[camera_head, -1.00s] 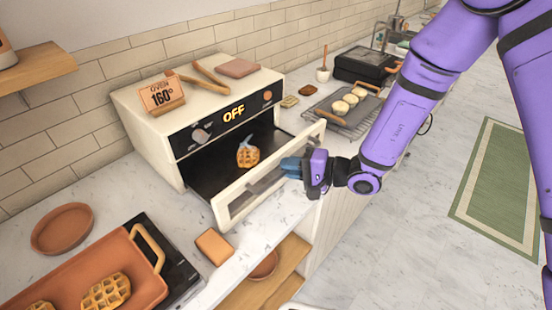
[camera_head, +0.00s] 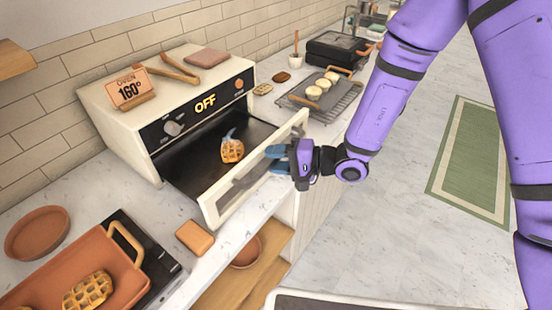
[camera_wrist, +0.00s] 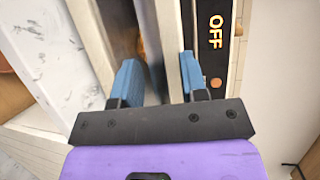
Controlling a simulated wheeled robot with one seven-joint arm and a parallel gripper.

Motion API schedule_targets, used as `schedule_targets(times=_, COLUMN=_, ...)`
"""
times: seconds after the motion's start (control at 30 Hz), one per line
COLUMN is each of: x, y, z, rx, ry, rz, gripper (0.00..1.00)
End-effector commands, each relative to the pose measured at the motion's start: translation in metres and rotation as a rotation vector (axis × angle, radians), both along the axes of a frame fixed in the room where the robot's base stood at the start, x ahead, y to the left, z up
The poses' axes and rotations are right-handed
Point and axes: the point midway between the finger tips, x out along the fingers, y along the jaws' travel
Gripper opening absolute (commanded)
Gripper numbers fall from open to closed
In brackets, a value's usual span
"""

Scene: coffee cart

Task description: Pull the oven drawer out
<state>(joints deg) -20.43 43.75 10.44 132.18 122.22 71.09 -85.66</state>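The cream oven (camera_head: 125,125) stands on the counter, its black panel reading OFF. Its drawer (camera_head: 210,211) is partly out, with a cream-framed front and a dark tray behind it. A waffle (camera_head: 232,151) lies inside. My gripper (camera_head: 283,160) is at the right part of the drawer front, blue fingers pointing toward the oven. In the wrist view, the fingers of my gripper (camera_wrist: 160,80) are apart, with a visible gap between them. The left finger overlaps the drawer front (camera_wrist: 90,40); contact with it or the handle cannot be made out.
A wire rack (camera_head: 340,102) with round pieces is behind. Open floor (camera_head: 390,230) lies to the right, with a green rug (camera_head: 470,160).

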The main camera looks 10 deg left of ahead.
Motion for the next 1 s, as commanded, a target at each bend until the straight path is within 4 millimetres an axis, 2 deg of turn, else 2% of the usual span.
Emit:
schedule_targets(times=0.17, x=0.000, y=-0.002, z=0.000, rx=0.000, ry=0.000, rz=-0.001, gripper=0.40)
schedule_targets(times=0.27, x=0.000, y=-0.010, z=0.002, rx=-0.001, ry=0.001, rz=-0.003, gripper=0.40)
schedule_targets(times=0.7, x=-0.006, y=-0.085, z=0.016, rx=0.000, ry=-0.001, rz=-0.003, gripper=0.40)
schedule_targets(times=0.83, x=-0.007, y=-0.099, z=0.018, rx=-0.001, ry=0.000, rz=-0.002, gripper=0.40)
schedule_targets(times=1.0, x=-0.008, y=-0.106, z=0.019, rx=0.000, ry=0.001, rz=0.000, gripper=0.40)
